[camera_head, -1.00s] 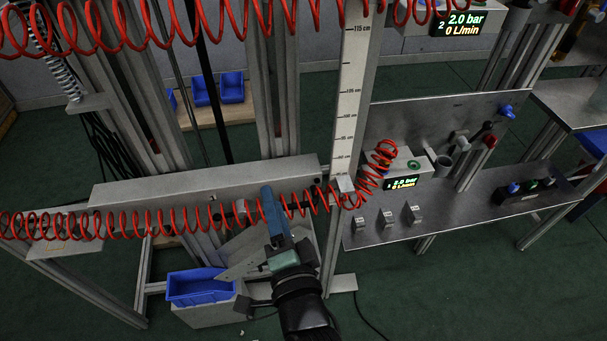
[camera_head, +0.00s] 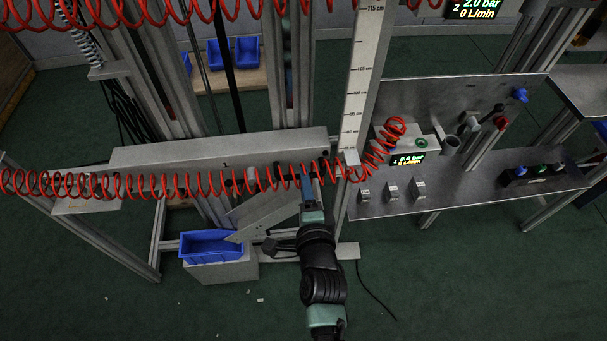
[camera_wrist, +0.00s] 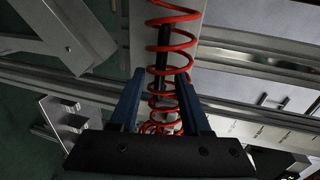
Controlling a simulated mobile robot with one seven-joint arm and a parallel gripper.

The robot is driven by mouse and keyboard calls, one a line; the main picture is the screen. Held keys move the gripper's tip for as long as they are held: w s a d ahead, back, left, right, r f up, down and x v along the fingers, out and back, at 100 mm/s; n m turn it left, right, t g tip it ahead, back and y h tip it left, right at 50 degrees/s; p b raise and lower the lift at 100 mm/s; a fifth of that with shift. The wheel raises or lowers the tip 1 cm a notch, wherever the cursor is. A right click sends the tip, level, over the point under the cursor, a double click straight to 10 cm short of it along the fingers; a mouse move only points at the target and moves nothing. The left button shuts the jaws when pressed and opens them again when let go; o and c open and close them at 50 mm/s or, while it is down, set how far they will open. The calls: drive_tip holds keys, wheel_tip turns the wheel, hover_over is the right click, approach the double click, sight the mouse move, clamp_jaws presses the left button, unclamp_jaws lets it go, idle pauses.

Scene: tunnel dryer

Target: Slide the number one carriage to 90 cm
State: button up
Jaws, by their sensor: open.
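The number one carriage (camera_head: 215,152) is a long grey horizontal beam across the uprights, with a small dark mark on its front. A white upright scale (camera_head: 362,70) stands at its right end. A small light block (camera_head: 350,158) lies against the scale just below the lowest marks that show; the exact reading is too small to tell. My gripper (camera_head: 307,172) is at the beam's lower right, among the red coiled hose. In the wrist view its two blue fingers (camera_wrist: 159,92) are apart, on either side of a dark bar (camera_wrist: 161,88) and the red coil. Contact cannot be told.
The red coiled hose (camera_head: 130,185) runs in front of the beam. A blue bin (camera_head: 212,246) stands below left. A grey panel bench (camera_head: 470,185) with a pressure display (camera_head: 408,160) is at right.

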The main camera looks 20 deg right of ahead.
drive_tip(key=shift+x, duration=1.45)
clamp_jaws()
idle(0.4)
